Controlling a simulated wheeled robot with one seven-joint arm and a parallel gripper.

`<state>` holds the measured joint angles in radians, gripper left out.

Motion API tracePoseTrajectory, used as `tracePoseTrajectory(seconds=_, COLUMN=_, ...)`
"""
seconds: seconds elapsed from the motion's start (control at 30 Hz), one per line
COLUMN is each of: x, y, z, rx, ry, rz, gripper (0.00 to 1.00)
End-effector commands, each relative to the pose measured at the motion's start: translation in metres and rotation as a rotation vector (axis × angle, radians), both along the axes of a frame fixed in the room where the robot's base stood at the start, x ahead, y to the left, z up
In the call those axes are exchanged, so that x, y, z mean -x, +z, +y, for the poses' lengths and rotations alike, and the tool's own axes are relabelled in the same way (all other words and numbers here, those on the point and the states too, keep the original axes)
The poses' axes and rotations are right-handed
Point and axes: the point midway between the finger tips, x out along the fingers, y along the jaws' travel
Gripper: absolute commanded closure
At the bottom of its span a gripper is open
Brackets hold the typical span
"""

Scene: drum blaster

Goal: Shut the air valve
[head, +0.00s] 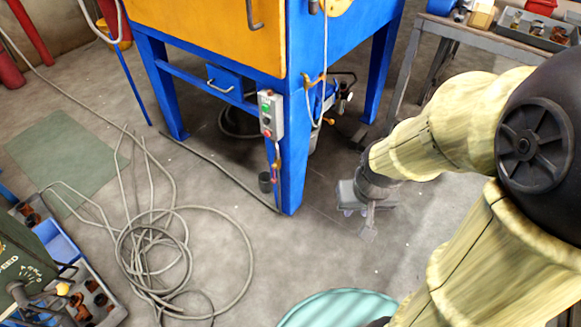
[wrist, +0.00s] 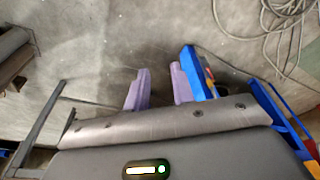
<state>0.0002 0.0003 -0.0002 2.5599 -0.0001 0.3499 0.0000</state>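The blue blasting cabinet (head: 340,40) stands on blue legs (head: 290,180). A grey control box (head: 271,114) with a green button is on its front leg. Just below is a small red and yellow fitting (head: 276,158), which looks like the air valve; its handle position is too small to tell. The leg also shows in the wrist view (wrist: 192,65), with a small orange-yellow part (wrist: 209,80) beside the right finger. My gripper (head: 362,222) is right of the leg, apart from the fitting. In the wrist view its purple fingers (wrist: 159,85) are spread with nothing between them.
A coiled grey hose (head: 150,245) lies on the floor at the left. A workbench (head: 480,35) with bins stands at the top right. A green machine (head: 25,260) and a parts tray (head: 95,295) are at the lower left. The floor around my gripper is mostly clear.

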Motion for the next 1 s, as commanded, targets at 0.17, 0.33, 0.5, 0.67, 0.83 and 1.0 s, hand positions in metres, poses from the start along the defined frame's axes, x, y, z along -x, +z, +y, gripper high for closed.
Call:
tracePoseTrajectory(seconds=0.17, x=0.000, y=0.000, z=0.000, rx=0.000, ry=0.000, rz=0.000, gripper=0.76)
tracePoseTrajectory(seconds=0.33, x=0.000, y=0.000, z=0.000, rx=0.000, ry=0.001, rz=0.000, gripper=0.76)
tracePoseTrajectory(seconds=0.5, x=-0.004, y=-0.003, z=0.001, rx=0.002, ry=0.007, rz=-0.007, gripper=0.76)
tracePoseTrajectory(seconds=0.67, x=-0.031, y=-0.026, z=0.002, rx=0.012, ry=0.051, rz=-0.063, gripper=0.76)
tracePoseTrajectory(seconds=0.83, x=-0.088, y=-0.073, z=0.018, rx=0.021, ry=0.163, rz=-0.195, gripper=0.76)
tracePoseTrajectory(seconds=1.0, x=-0.143, y=-0.124, z=0.043, rx=0.004, ry=0.277, rz=-0.357, gripper=0.76)
